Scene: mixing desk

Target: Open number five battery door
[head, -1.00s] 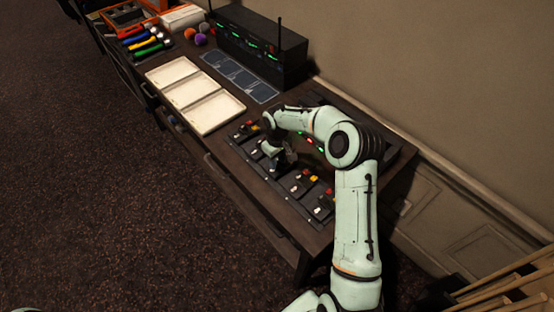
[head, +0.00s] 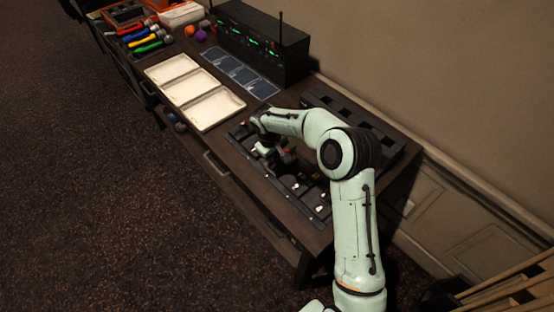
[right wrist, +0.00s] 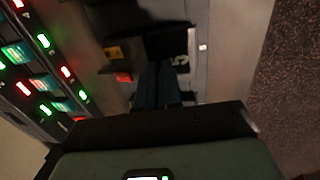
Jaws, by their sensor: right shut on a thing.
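My right gripper (head: 272,152) reaches down over the row of dark battery packs (head: 312,196) at the near end of the desk. In the right wrist view the right gripper's dark fingers (right wrist: 160,84) are close together beside a white number 5 on the dark number five pack (right wrist: 180,60). They are shut on a dark part there, probably its battery door, but the gripped edge is too dark to make out. Whether the door is open cannot be told. My left gripper is not in view.
A charger panel (right wrist: 52,62) with red and green lights lies at the left of the right wrist view. White trays (head: 214,108), blue-grey cards (head: 238,74) and a black receiver rack (head: 262,45) stand farther back. The wall is close on the right.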

